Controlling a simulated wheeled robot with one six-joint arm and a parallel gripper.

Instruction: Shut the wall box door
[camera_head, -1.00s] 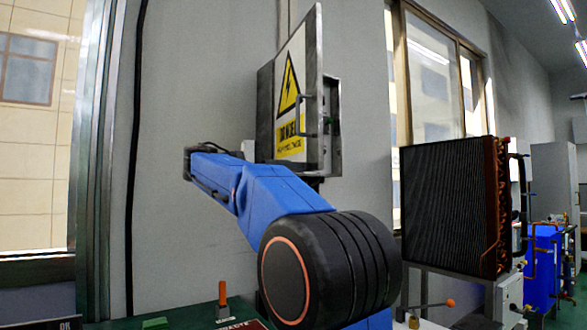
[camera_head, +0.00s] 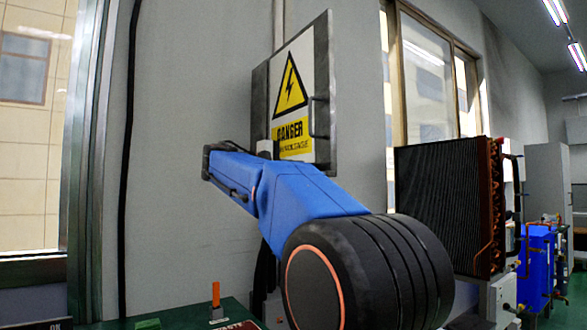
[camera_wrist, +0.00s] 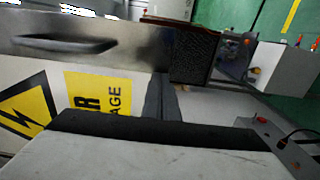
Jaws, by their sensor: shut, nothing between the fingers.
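The wall box door (camera_head: 306,66) has a white face, a grey metal frame and a yellow danger sign (camera_head: 291,92). It stands partly open, its handle edge at the right nearer to me. A strip of the box (camera_head: 260,100) shows at its left. The door handle (camera_head: 312,116) is on the right side; it also shows in the wrist view (camera_wrist: 65,44). My gripper (camera_wrist: 163,98) is shut and empty, its dark fingers close in front of the door face, beside the sign. I cannot tell whether they touch it. In the head view the gripper is mostly hidden behind my blue arm.
A black finned radiator unit (camera_head: 445,205) stands to the right, with a blue machine (camera_head: 537,265) behind it. A window is right of the box. A green surface (camera_head: 190,314) with an orange-handled item (camera_head: 216,295) lies low in front.

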